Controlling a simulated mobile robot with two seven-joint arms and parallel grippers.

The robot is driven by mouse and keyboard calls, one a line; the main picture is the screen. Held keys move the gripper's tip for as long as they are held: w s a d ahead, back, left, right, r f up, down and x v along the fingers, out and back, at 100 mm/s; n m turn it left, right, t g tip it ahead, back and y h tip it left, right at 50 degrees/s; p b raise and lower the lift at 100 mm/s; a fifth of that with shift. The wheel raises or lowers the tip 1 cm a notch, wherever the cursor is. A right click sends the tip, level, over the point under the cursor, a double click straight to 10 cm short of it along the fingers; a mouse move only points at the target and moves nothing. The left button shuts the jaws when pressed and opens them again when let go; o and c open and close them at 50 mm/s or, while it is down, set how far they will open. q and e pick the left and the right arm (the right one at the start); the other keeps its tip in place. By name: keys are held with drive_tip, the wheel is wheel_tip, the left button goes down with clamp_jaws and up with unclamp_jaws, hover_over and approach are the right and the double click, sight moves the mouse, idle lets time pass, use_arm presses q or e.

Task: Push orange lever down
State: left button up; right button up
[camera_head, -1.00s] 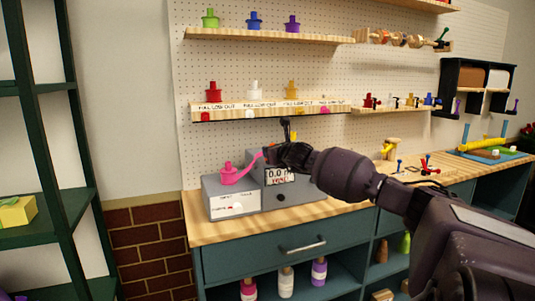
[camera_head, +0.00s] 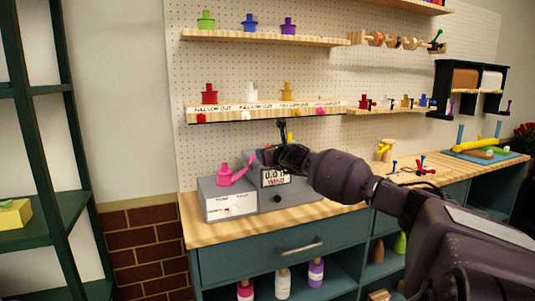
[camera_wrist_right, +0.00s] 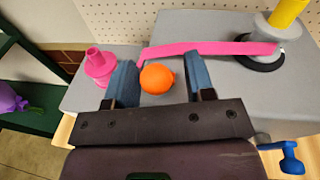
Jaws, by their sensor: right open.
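An orange round knob (camera_wrist_right: 157,78), which looks like the end of the orange lever, shows in the right wrist view between the two blue fingers of my right gripper (camera_wrist_right: 161,76). The fingers stand apart, one on each side of the knob; I cannot tell whether either touches it. The lever's shaft is hidden. My left gripper is in neither current view.
A yellow-topped part (camera_wrist_right: 287,12) stands at the far right corner. Shelves with colored pieces (camera_head: 265,36) hang behind the wooden counter (camera_head: 205,234).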

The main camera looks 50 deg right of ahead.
drive_tip(key=shift+s+a+r, duration=0.1)
drive_tip(key=shift+s+a, duration=0.1)
drive_tip(key=shift+s, duration=0.15)
drive_tip(key=p+v, duration=0.2)
drive_tip(key=v, duration=0.8)
drive_tip(key=shift+p, duration=0.3)
